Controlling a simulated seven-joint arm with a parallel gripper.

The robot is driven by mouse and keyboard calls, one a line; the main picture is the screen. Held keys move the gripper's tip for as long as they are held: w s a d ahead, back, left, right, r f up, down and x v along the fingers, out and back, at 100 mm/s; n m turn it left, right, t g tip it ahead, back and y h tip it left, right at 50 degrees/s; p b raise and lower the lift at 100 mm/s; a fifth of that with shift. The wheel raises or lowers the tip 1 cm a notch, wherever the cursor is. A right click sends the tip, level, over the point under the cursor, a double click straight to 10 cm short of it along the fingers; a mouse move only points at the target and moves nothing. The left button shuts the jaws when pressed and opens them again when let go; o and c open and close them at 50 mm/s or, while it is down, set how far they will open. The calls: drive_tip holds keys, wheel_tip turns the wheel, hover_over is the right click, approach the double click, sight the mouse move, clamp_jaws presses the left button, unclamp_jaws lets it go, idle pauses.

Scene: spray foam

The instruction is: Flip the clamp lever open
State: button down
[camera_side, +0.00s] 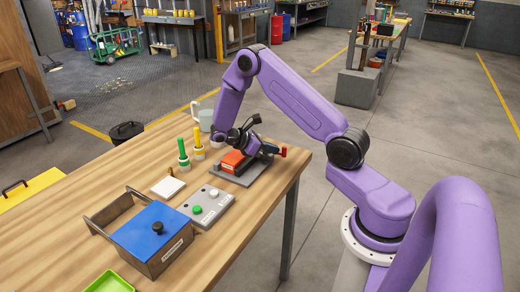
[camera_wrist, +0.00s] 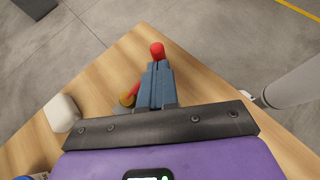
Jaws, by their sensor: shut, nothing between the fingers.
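The clamp sits on a grey base plate (camera_side: 236,179) near the table's far right corner, with an orange-red block (camera_side: 232,160) on it. Its lever ends in a red tip (camera_side: 283,152) that sticks out to the right in the side view. In the wrist view the red lever tip (camera_wrist: 157,48) shows just beyond my fingertips. My gripper (camera_wrist: 160,66) is shut, its two blue-grey fingers together with nothing between them. I cannot tell whether they touch the lever. In the side view my wrist hides part of the clamp.
A button box (camera_side: 206,207), a white pad (camera_side: 168,188), a blue-lidded bin (camera_side: 152,232) and a green tray (camera_side: 108,283) lie nearer. The table's right edge is close to the clamp.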

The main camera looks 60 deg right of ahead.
drive_tip(key=shift+s+d, duration=0.3)
drive_tip(key=shift+d, duration=0.1)
drive_tip(key=shift+s+d+n+t+h, duration=0.15)
drive_tip(key=shift+d+n+t+h, duration=0.2)
drive_tip(key=shift+n+t, duration=0.3)
drive_tip(key=shift+s+d+n+t+h, duration=0.1)
drive_tip(key=shift+d+n+t+h, duration=0.2)
drive_tip(key=shift+n+t, duration=0.25)
drive_tip(key=shift+s+d+n+t+h, duration=0.15)
drive_tip(key=shift+n+t+h, duration=0.1)
drive_tip(key=shift+n+t, duration=0.25)
drive_tip(key=n+t, duration=0.1)
drive_tip(key=d+n+t, duration=0.1)
drive_tip(key=n, duration=0.1)
drive_tip(key=shift+d+t+h, duration=0.1)
drive_tip(key=shift+t+h, duration=0.3)
drive_tip(key=shift+w+d, duration=0.15)
drive_tip(key=shift+d, duration=0.45)
drive_tip(key=n+t, duration=0.1)
drive_tip(key=d+n+t, duration=0.1)
drive_tip(key=n+t, duration=0.1)
drive_tip(key=shift+w+d, duration=0.2)
drive_tip(key=shift+d, duration=0.1)
drive_tip(key=shift+w+d, duration=0.25)
drive_tip(key=shift+d, duration=0.05)
drive_tip(key=shift+a, duration=0.1)
drive_tip(key=shift+w+a, duration=0.5)
drive_tip(key=shift+a, duration=0.2)
